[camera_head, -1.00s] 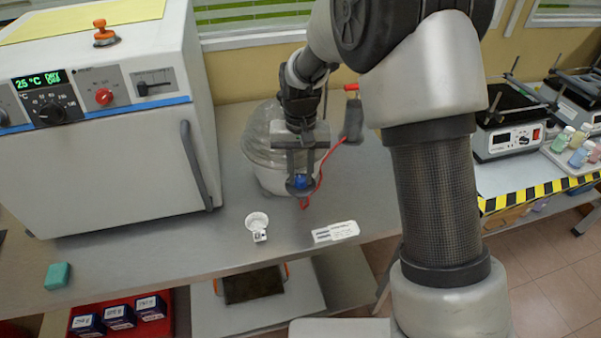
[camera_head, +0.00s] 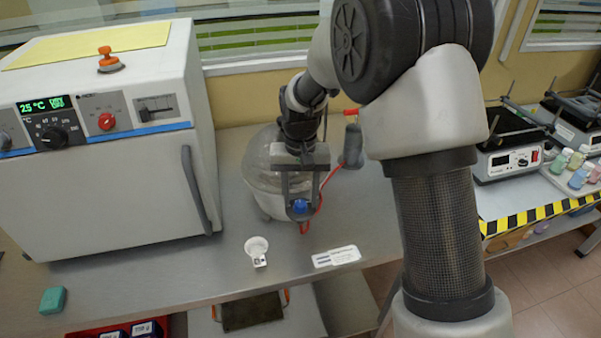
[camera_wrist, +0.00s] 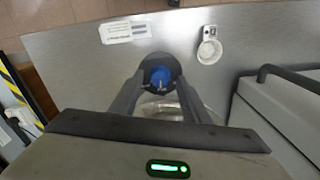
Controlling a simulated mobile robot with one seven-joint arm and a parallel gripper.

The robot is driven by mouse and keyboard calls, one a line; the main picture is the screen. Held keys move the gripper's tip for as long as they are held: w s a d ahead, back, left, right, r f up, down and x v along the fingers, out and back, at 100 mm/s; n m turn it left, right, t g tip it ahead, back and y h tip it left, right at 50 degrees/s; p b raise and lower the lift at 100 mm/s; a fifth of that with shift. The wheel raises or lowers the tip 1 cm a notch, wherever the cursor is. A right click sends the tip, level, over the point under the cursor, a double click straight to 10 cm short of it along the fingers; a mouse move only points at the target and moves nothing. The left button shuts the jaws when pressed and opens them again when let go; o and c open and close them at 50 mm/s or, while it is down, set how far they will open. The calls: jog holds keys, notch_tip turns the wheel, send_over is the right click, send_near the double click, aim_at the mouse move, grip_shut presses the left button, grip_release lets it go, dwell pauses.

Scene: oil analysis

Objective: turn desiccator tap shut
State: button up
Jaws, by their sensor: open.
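The desiccator (camera_head: 262,172) is a clear rounded dome on a pale base, standing on the grey bench beside the oven. Its blue tap (camera_head: 299,206) is on the near side, and the tap also shows in the wrist view (camera_wrist: 160,76). My gripper (camera_head: 300,208) reaches down over the near side of the desiccator. Its two fingers are apart, one on each side of the blue tap. In the wrist view the tap sits between the fingertips (camera_wrist: 159,68); I cannot tell whether they touch it. My gripper hides part of the dome.
A white oven (camera_head: 100,195) stands to the left. A small white dish (camera_head: 256,248) and a white labelled card (camera_head: 336,257) lie in front of the desiccator. A red tube (camera_head: 325,180) runs beside it. A teal block (camera_head: 52,300) lies at the front left; bare bench lies between.

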aim_at(301, 203)
notch_tip(301, 203, up, 17)
jog(key=shift+f+p, duration=0.15)
jog(key=shift+p, duration=0.3)
jog(key=s+d+r+t+p, duration=0.2)
jog(key=s+d+r+t, duration=0.1)
jog(key=s+d+r, duration=0.7)
jog(key=s+d+f+t+p, duration=0.1)
jog(key=s+d, duration=0.4)
jog(key=s, duration=0.8)
jog(key=shift+s+t+p, duration=0.3)
jog(key=shift+t+p, duration=0.35)
jog(key=shift+t, duration=0.15)
jog(key=shift+f, duration=0.1)
